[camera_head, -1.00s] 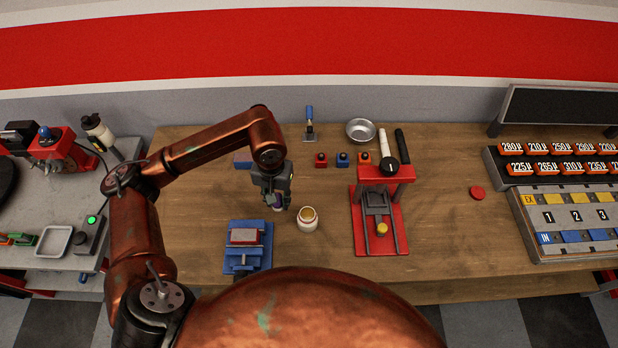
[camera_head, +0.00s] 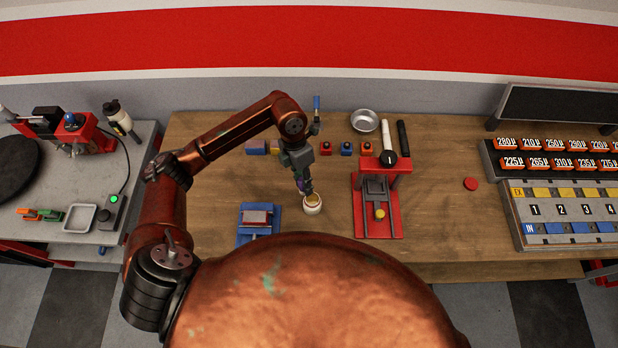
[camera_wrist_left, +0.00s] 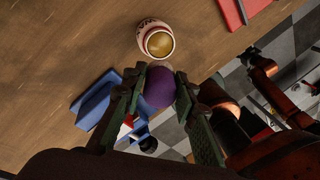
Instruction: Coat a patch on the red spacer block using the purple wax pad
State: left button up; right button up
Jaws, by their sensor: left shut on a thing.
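My left gripper (camera_head: 303,186) is shut on the purple wax pad, a rounded purple piece that shows between the fingers in the left wrist view (camera_wrist_left: 160,87). In the head view the gripper is just above and behind a white jar (camera_head: 312,207) with yellowish contents. The jar also shows in the left wrist view (camera_wrist_left: 157,42), apart from the pad in that picture. The red spacer block (camera_head: 256,218) lies on a blue fixture (camera_head: 245,236), left of the jar. My right gripper is not in view.
A red press stand (camera_head: 396,222) with a yellow piece is right of the jar. A metal bowl (camera_head: 364,121) and several small coloured blocks stand at the back. A red disc (camera_head: 471,184) lies on bare wood to the right.

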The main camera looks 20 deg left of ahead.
pick_arm(q)
jog(key=n, duration=0.2)
jog(key=n+t+h+p, duration=0.1)
jog(key=n, duration=0.2)
jog(key=d+r+n+p, duration=0.1)
jog(key=n, duration=0.1)
jog(key=shift+s+n+t+h, duration=0.15)
jog(key=shift+n+t+h, duration=0.15)
jog(key=shift+d+r+n+t+p, duration=0.1)
jog(key=shift+d+n+t+p, duration=0.2)
jog(key=shift+n, duration=1.1)
jog(key=shift+n+t+p, duration=0.35)
jog(key=shift+n+t, duration=0.15)
jog(key=shift+n, duration=0.1)
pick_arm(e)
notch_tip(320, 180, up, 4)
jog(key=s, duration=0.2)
pick_arm(q)
jog(key=shift+f, duration=0.35)
jog(key=shift+f+b, duration=0.65)
jog(key=shift+b, duration=0.05)
jog(key=shift+f+b, duration=1.4)
jog(key=shift+f, duration=0.65)
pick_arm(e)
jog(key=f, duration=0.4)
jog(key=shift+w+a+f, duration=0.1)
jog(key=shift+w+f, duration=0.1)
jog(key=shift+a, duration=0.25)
